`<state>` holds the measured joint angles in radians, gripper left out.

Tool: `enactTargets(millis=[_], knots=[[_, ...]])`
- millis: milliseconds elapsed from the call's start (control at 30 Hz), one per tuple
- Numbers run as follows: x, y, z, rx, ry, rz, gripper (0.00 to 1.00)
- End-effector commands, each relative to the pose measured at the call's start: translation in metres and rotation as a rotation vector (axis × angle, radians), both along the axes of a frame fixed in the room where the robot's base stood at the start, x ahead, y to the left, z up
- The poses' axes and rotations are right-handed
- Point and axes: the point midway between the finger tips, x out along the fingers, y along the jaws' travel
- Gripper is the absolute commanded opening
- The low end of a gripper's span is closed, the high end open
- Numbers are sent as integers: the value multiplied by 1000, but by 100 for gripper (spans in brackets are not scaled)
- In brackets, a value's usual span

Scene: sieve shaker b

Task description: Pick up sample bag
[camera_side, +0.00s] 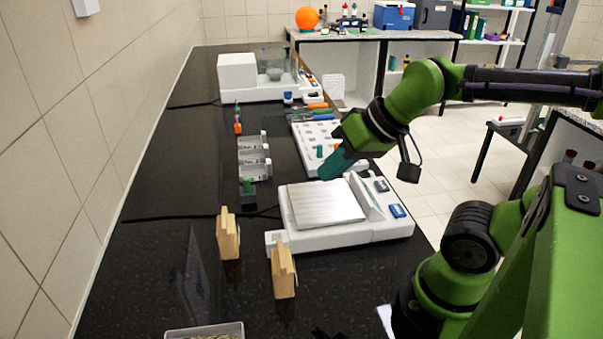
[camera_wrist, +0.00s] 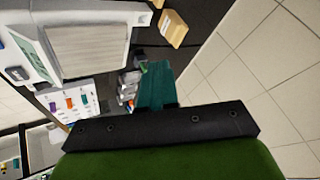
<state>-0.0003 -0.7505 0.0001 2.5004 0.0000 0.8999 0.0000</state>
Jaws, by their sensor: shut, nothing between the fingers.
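I cannot pick out a sample bag with certainty in either view. A faint, see-through pale shape (camera_side: 194,275) shows on the black bench in the side view; I cannot tell whether it is a clear bag or a reflection. My gripper (camera_side: 328,177), with teal fingers, is above the back of a white device with a ribbed silver plate (camera_side: 325,203). The fingers (camera_wrist: 156,72) also show in the wrist view. They are shut and empty. The device (camera_wrist: 85,50) is at upper left there.
Two wooden blocks (camera_side: 228,235) (camera_side: 284,270) stand in front of the device. A pale tray (camera_side: 237,326) of tan grains is cut off at the bottom edge. Small clear holders (camera_side: 254,157) and a white rack (camera_side: 312,147) stand behind. The bench's left strip (camera_side: 160,190) is largely clear.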

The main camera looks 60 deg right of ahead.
Motion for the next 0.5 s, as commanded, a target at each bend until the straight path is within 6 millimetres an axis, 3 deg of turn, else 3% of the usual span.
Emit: enactTargets(millis=[333, 500], knots=[[0, 0, 0, 0, 0, 0, 0], [0, 0, 0, 0, 0, 0, 24]])
